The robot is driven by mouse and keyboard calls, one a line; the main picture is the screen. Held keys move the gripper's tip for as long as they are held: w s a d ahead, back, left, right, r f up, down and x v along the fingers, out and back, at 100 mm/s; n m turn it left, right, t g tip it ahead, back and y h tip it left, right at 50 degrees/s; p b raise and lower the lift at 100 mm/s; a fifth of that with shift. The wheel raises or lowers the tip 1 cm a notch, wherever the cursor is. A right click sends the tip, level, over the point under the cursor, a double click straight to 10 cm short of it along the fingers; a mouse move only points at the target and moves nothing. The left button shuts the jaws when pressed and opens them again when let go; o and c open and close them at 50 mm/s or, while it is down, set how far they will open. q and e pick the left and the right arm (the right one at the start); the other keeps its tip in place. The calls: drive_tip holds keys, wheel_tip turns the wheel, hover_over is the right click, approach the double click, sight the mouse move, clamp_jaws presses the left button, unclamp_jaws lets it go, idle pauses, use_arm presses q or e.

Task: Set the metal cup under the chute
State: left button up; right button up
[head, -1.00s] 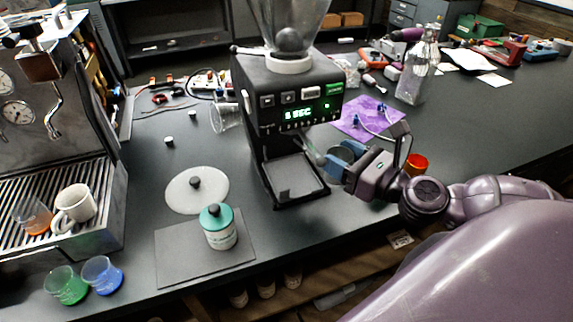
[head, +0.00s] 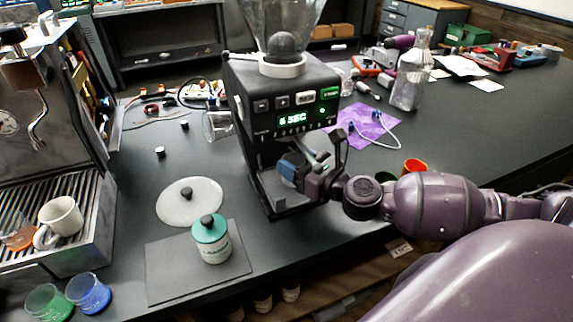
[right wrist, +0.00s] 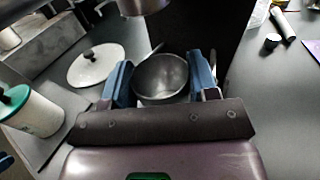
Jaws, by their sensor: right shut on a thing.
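The metal cup (right wrist: 162,78) shows in the right wrist view as an open, empty steel bowl between two blue finger pads. My right gripper (right wrist: 163,80) is shut on it. In the head view my right gripper (head: 290,168) is at the front of the black grinder (head: 290,105), over its drip tray (head: 289,203); the cup is mostly hidden there by the gripper. The chute (right wrist: 143,5) shows at the top of the right wrist view, just beyond and above the cup. I cannot tell whether the cup touches the tray.
A teal-lidded jar (head: 212,240) stands on a grey mat (head: 166,269) left of the grinder, near a white lid (head: 178,206). A glass bottle (head: 410,85), purple cloth (head: 365,126) and orange cup (head: 414,166) are to the right. An espresso machine (head: 90,220) is at left.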

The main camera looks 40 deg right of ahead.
drive_tip(key=shift+w+a+f+b, duration=0.15)
drive_tip(key=shift+w+f+b, duration=0.05)
drive_tip(key=shift+w+f, duration=0.4)
drive_tip(key=shift+w+a+f+b, duration=0.15)
drive_tip(key=shift+w+f, duration=0.3)
drive_tip(key=shift+w, duration=0.15)
drive_tip(key=shift+f, duration=0.15)
drive_tip(key=o, duration=0.9)
drive_tip(key=shift+o, duration=0.2)
drive_tip(key=shift+s, duration=0.15)
drive_tip(key=shift+v, duration=5.9)
